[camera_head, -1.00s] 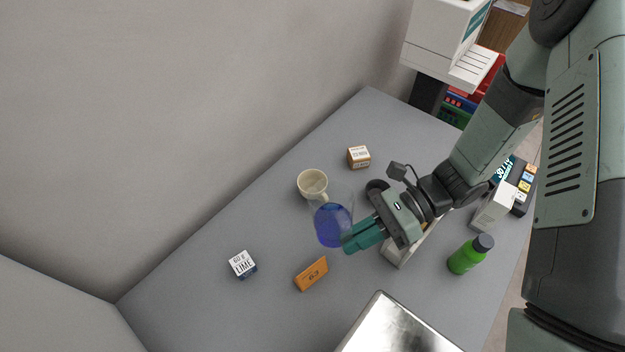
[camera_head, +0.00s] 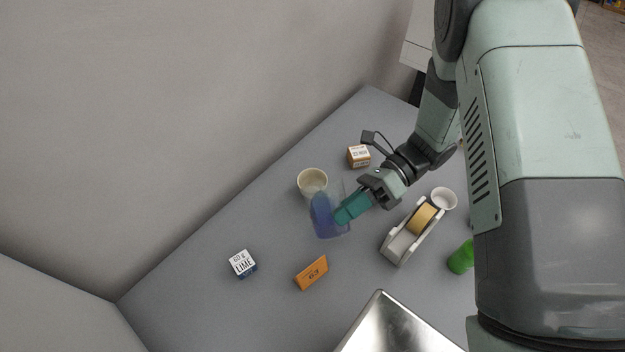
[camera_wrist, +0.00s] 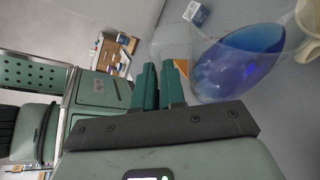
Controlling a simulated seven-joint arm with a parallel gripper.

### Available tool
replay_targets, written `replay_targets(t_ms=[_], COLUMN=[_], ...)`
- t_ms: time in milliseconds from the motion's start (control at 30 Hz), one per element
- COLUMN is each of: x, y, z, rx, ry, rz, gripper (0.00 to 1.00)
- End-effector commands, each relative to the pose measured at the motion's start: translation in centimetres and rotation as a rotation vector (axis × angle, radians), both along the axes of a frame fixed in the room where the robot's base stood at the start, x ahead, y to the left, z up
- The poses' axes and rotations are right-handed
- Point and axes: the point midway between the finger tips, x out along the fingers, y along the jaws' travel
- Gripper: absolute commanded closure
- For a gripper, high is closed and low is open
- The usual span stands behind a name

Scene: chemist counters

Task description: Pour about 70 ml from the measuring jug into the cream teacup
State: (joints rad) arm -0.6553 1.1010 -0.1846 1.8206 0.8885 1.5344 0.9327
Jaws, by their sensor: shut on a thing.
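The measuring jug (camera_head: 325,218) is clear and holds blue liquid. My gripper (camera_head: 343,214) is shut on it from its right side in the head view. The jug is tilted, and its blue liquid slants inside it; the jug also shows in the wrist view (camera_wrist: 235,65), with my gripper's fingers (camera_wrist: 160,85) at it. The cream teacup (camera_head: 312,180) stands upright on the counter just behind the jug, and part of it shows at the right edge of the wrist view (camera_wrist: 306,48). The jug's upper part is close to the cup. I cannot tell whether liquid is in the cup.
A small carton (camera_head: 358,156) stands behind. A tape dispenser (camera_head: 408,240), a white bowl (camera_head: 444,198), a green bottle (camera_head: 461,258) and a metal tray (camera_head: 395,330) are to the right.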

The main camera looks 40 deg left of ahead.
Motion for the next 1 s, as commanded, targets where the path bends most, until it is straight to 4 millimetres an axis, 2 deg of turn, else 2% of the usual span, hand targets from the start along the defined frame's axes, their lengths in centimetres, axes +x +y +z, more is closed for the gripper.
replay_targets(t_ms=[1000], x=[0.7], y=[1.1], z=[2.1], rx=[-0.143], ry=[0.096], rz=[-0.003], gripper=[1.00])
